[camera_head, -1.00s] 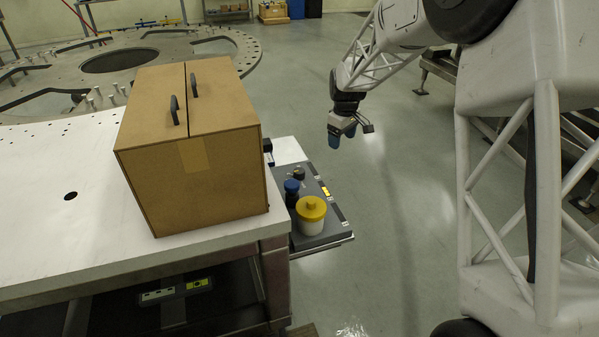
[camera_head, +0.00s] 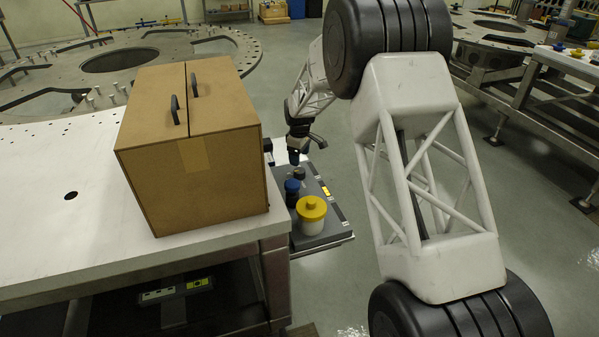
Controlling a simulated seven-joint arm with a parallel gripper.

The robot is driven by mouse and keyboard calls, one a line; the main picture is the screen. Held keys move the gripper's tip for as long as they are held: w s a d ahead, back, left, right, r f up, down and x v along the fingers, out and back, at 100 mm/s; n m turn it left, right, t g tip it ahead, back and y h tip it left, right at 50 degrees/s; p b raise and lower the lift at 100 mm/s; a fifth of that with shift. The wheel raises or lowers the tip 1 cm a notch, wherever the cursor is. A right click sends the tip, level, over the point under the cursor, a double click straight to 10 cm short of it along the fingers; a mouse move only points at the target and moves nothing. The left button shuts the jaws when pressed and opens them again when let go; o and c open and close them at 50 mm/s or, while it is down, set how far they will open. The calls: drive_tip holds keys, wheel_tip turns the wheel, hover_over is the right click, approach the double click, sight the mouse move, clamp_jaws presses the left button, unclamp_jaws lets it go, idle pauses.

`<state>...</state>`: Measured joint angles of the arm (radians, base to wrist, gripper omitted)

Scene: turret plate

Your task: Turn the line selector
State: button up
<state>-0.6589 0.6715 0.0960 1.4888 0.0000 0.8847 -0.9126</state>
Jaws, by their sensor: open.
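A dark grey panel (camera_head: 328,232) juts out from the right side of the white table. On it are a small dark knob (camera_head: 299,173), a dark blue round-topped piece (camera_head: 292,188) and a white jar with a yellow lid (camera_head: 311,212). I cannot tell for sure which piece is the line selector; the small dark knob may be it. My gripper (camera_head: 294,158) points down just above and behind this knob, near the panel's far end. Its jaws are open, seen small and edge-on. Whether it touches the knob is unclear.
A large cardboard box (camera_head: 192,155) with two black handles stands on the white table (camera_head: 50,200), left of the panel. A big round metal plate (camera_head: 215,45) lies behind. A metal bench (camera_head: 545,75) is at the right.

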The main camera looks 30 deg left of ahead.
sight(300, 170)
drive_tip(key=shift+f, duration=3.9)
drive_tip(key=shift+c, duration=0.5)
drive_tip(key=c, duration=0.8)
drive_tip(key=shift+c, duration=0.2)
drive_tip(key=shift+m, duration=0.3)
drive_tip(key=m, duration=0.3)
drive_tip(key=shift+m, duration=0.3)
drive_tip(key=m, duration=0.4)
drive_tip(key=shift+m, duration=0.4)
